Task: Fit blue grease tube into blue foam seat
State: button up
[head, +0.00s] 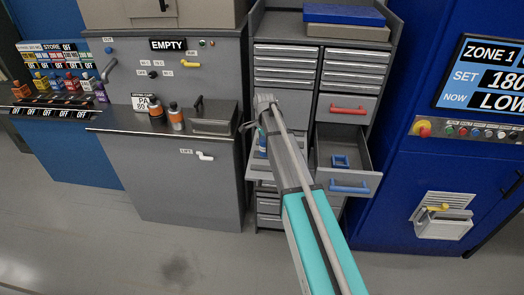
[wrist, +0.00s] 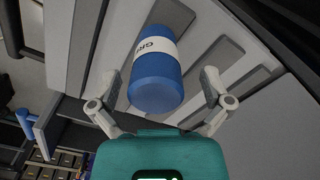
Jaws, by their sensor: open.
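The blue grease tube (wrist: 154,88), with a white label, lies between the spread fingers of my gripper (wrist: 161,80) in the wrist view. A gap shows on either side of it, and its round end faces the camera. A small blue frame-like piece (head: 340,161), perhaps the blue foam seat, sits inside the open right drawer. The tube lies over a grey surface with darker slots in the wrist view.
The open right drawer (head: 346,178) has a blue handle. A drawer with a red handle (head: 348,110) above it is shut. A left drawer (head: 262,171) stands out beneath my arm. Orange-and-dark bottles (head: 175,116) stand on the left bench. Floor in front is clear.

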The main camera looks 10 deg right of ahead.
jog(key=shift+f, duration=0.3)
dwell(0.5)
jog(key=c, duration=1.3)
